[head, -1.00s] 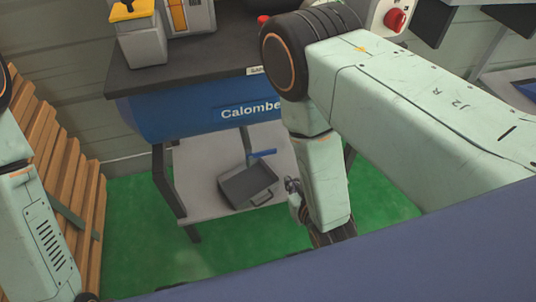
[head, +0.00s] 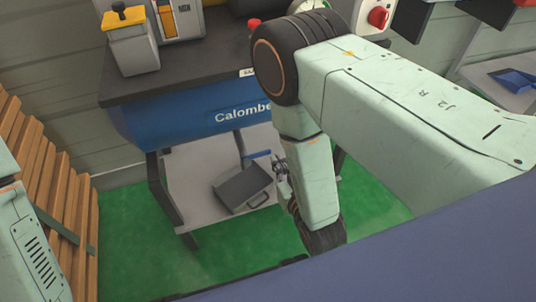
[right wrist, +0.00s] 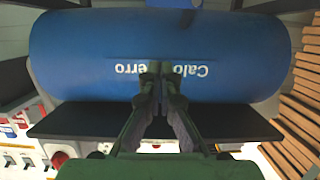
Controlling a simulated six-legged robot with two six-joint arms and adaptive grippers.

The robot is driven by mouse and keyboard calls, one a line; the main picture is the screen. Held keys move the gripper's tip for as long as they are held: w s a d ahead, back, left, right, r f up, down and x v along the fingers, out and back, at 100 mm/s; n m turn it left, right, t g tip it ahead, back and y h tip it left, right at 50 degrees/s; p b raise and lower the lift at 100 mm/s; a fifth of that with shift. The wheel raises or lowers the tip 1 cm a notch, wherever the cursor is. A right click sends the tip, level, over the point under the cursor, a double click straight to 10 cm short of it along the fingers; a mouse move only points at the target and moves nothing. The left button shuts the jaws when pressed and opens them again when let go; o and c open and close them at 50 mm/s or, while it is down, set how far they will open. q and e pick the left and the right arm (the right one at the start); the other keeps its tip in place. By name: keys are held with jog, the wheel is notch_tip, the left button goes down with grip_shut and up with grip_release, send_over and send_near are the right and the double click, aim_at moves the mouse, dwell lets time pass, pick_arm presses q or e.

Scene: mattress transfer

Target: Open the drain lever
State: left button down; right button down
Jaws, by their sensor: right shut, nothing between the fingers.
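The drain lever (head: 258,155) is a small blue handle beside a thin grey pipe, under the blue tank (head: 190,122) and above a grey tray. My right gripper (head: 281,168) is just right of the lever; whether they touch I cannot tell. In the right wrist view, its shut, empty fingers (right wrist: 157,70) show in front of the tank (right wrist: 90,55), whose lettering appears upside down.
The grey tray (head: 240,188) lies on a pale lower shelf (head: 190,190) between dark legs. A dark worktop (head: 190,70) above the tank carries grey and yellow devices. A slatted wooden piece (head: 65,215) stands at left. Green floor (head: 130,255) is clear in front.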

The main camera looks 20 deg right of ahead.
jog(key=b, duration=0.4)
send_over(266, 152)
jog(key=s, duration=0.2)
notch_tip(266, 152, down, 3)
jog(key=f, duration=0.1)
jog(key=f+b, duration=0.1)
jog(key=f, duration=0.1)
jog(key=shift+a+f, duration=0.2)
jog(key=shift+a, duration=0.1)
